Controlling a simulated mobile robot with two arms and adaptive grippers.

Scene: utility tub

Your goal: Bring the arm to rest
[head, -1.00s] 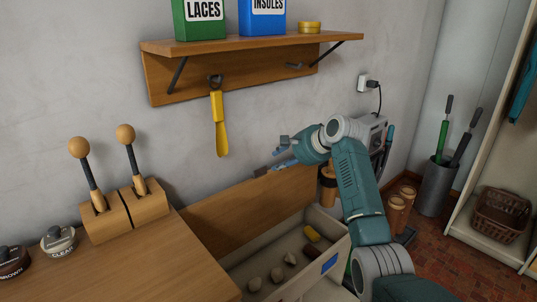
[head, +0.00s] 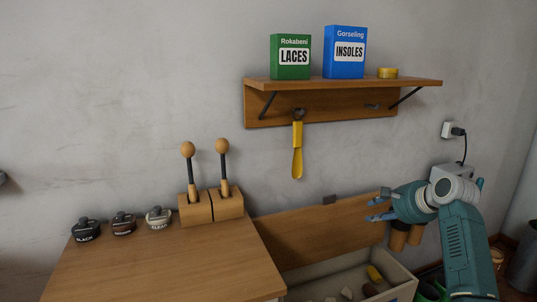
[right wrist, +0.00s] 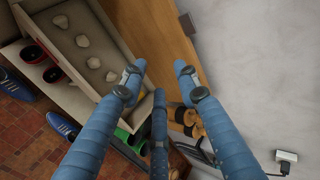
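My right arm (head: 462,245) comes in at the lower right in the head view. Its gripper (head: 374,208) points left, in front of the right end of the tub's wooden back panel (head: 310,236). In the right wrist view the blue fingers (right wrist: 160,75) are spread, with nothing between them. Below them show the pale tub's edge (right wrist: 113,35) and the wooden panel. My left gripper is in neither view.
The tub (head: 398,278) holds several small pieces. A wooden counter (head: 165,268) with black, brown and clear jars and two wooden-knobbed handles (head: 188,150) stands left. A shelf (head: 340,84) above holds boxes; a yellow shoehorn (head: 297,150) hangs below it.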

